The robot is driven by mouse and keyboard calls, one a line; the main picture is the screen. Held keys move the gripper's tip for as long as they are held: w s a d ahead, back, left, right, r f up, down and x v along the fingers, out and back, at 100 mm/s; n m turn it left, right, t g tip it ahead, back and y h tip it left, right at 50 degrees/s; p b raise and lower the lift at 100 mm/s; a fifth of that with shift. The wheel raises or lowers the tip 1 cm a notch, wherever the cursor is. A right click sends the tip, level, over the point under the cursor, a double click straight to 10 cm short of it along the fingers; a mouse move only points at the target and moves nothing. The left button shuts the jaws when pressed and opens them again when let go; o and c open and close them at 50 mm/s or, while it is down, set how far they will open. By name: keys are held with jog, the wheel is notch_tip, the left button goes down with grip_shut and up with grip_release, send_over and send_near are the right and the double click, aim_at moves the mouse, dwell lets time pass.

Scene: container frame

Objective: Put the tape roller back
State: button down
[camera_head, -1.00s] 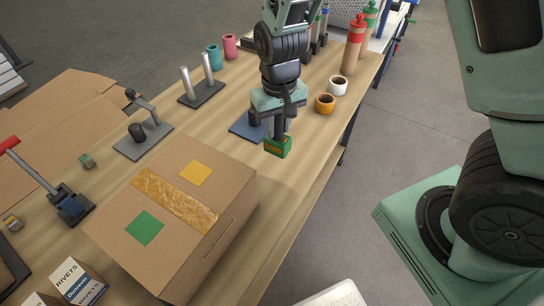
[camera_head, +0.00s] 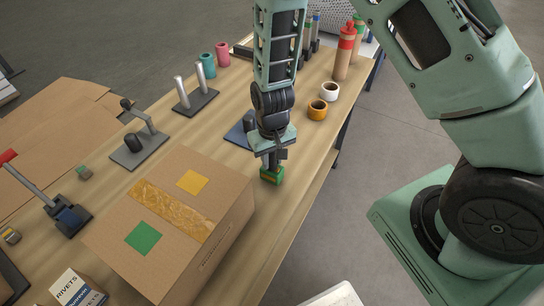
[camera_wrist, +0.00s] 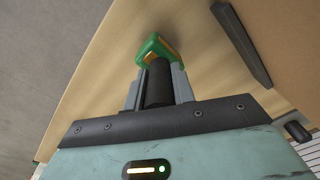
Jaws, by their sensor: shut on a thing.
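My gripper (camera_head: 270,160) points down and is shut on the dark handle of a tool with a green head and an orange band. I take this tool to be the tape roller (camera_head: 272,176). The wrist view shows its green head (camera_wrist: 156,48) beyond the fingertips and its dark handle between the two fingers. It is over the bench top, just right of the cardboard box's far corner. I cannot tell whether it touches the bench. A blue plate (camera_head: 236,135) lies behind the gripper, partly hidden by the arm.
The taped cardboard box (camera_head: 220,235) stands close on the left. A plate with two posts (camera_head: 190,105) and a grey stand with a bent arm (camera_head: 130,155) stand farther left. Orange (camera_head: 317,110) and white (camera_head: 329,91) tape rolls sit behind right. The bench strip right of the box is clear.

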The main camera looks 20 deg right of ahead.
jog(key=shift+f, duration=0.2)
jog(key=c, duration=1.2)
grip_release()
jog(key=shift+o, duration=0.2)
jog(key=shift+r, duration=0.1)
notch_tip(320, 180, up, 12)
jog(key=shift+r+b, duration=0.1)
jog(key=shift+b, duration=0.65)
jog(key=s+a+r+n, duration=0.3)
jog(key=s+r, duration=0.2)
jog(key=s, duration=0.5)
jog(key=s+a+r+n, duration=0.3)
jog(key=s+r+n, duration=0.1)
jog(key=s, duration=0.6)
jog(key=shift+a+r+y, duration=0.15)
jog(key=shift+r+y, duration=0.15)
jog(key=shift+r, duration=0.6)
jog(key=shift+s, duration=0.1)
